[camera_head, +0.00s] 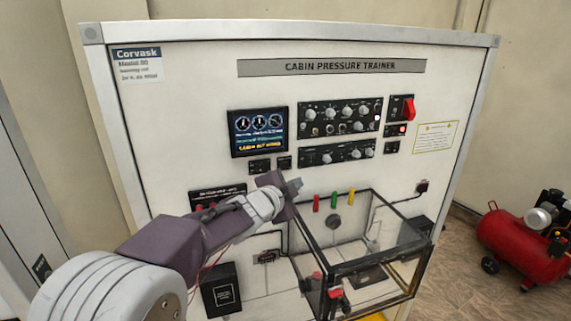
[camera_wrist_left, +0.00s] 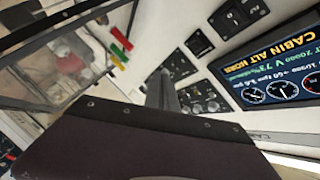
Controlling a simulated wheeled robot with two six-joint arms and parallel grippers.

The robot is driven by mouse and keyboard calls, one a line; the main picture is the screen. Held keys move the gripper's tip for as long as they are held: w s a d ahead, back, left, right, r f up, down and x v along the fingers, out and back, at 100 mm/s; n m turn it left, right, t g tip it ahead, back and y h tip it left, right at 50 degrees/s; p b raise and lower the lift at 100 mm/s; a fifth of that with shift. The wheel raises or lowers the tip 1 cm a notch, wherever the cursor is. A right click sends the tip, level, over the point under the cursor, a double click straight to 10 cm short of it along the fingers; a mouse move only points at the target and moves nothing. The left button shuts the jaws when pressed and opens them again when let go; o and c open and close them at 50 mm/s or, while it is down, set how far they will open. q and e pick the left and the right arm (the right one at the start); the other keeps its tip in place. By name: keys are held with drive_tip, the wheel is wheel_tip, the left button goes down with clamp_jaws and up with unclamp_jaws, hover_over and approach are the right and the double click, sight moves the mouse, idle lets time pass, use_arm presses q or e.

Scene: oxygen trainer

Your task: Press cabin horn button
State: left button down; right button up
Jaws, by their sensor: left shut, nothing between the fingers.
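The white trainer panel (camera_head: 200,80) is headed CABIN PRESSURE TRAINER. Its screen (camera_head: 258,130) shows dials and a yellow line reading "CABIN ALT HORN"; the screen also shows in the left wrist view (camera_wrist_left: 275,65), turned over. Two small dark modules, a wider one (camera_head: 260,166) and a narrower one (camera_head: 284,162), sit just under the screen. Their labels are too small to read, so I cannot tell which control is the horn button. My left gripper (camera_head: 296,186) is shut and empty, just below these modules; its fingers show in the left wrist view (camera_wrist_left: 161,90). My right gripper is out of view.
Knob panels (camera_head: 340,116) and a red switch (camera_head: 408,109) lie right of the screen. A clear, dark-framed box (camera_head: 375,268) juts out below right of my gripper. Red, green and yellow tags (camera_head: 333,200) hang above it. A red compressor (camera_head: 520,245) stands at far right.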

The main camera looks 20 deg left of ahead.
sight(285, 165)
use_arm(q)
drive_tip(key=shift+w+a+p, duration=0.6)
drive_tip(key=shift+w+a, duration=0.05)
drive_tip(key=shift+w, duration=0.35)
drive_tip(key=shift+w+a+p, duration=0.55)
drive_tip(key=shift+w+a, duration=0.15)
drive_tip(key=shift+w, duration=0.25)
drive_tip(key=shift+w+a+p, duration=0.6)
drive_tip(key=shift+w+a, duration=0.05)
drive_tip(key=shift+w, duration=0.35)
drive_tip(key=shift+r, duration=0.1)
drive_tip(key=shift+w+a, duration=0.2)
drive_tip(key=shift+w, duration=0.15)
drive_tip(key=shift+w+a+p, duration=0.25)
drive_tip(key=shift+w+p, duration=0.1)
drive_tip(key=shift+p, duration=0.25)
drive_tip(key=shift+s, duration=0.1)
idle(0.4)
drive_tip(key=shift+s+d+b, duration=0.35)
drive_tip(key=shift+s+b, duration=0.15)
drive_tip(key=shift+b, duration=0.1)
